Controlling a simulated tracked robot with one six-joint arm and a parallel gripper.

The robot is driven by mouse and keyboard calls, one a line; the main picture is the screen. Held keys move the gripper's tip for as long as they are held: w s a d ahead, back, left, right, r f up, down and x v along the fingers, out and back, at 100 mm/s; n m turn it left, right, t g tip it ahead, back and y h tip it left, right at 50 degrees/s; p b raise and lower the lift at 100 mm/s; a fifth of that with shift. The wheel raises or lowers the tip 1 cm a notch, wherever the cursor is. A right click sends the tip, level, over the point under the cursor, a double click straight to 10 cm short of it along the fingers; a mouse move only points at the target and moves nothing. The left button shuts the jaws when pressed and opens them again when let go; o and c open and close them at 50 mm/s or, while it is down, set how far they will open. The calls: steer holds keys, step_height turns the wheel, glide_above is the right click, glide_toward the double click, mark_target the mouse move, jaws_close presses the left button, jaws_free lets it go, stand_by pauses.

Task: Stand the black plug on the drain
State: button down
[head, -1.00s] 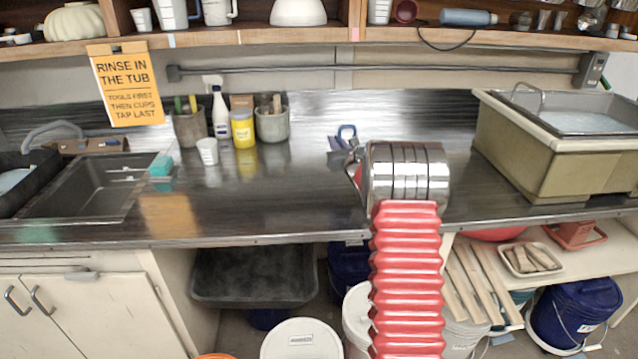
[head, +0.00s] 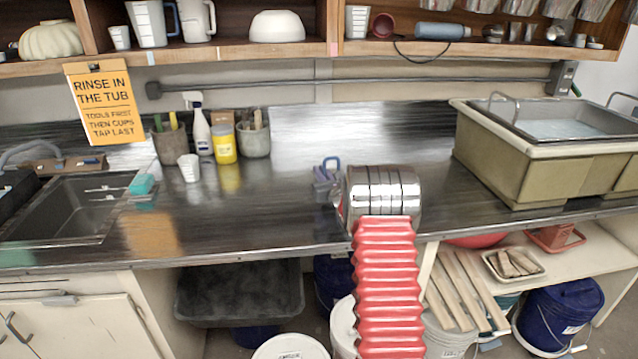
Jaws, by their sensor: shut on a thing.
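The sink (head: 70,205), a dark basin set in the counter, is at the left; I cannot make out its drain. I cannot see the black plug. My gripper's chrome wrist (head: 382,194) is above the counter's front part, right of the middle, at the end of my red ribbed arm. The wrist hides nearly all of the jaws; only a dark sliver shows at its left side. What they hold is hidden. The gripper is well to the right of the sink.
A blue-handled tool (head: 327,175) lies just left of my wrist. Cups, a spray bottle (head: 201,130) and a yellow jar (head: 224,145) stand behind, near the sink. A large tub (head: 490,165) of water stands at the right. The counter's middle is clear.

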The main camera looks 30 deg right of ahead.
steer(key=shift+f, duration=1.8)
steer(key=c, duration=1.8)
jaws_free()
steer(key=shift+f, duration=0.1)
steer(key=shift+c, duration=0.2)
steer(key=shift+s, duration=0.1)
steer(key=shift+s+a, duration=0.1)
steer(key=shift+s, duration=0.1)
steer(key=v, duration=1.1)
steer(key=shift+s, duration=0.2)
steer(key=shift+a, duration=0.1)
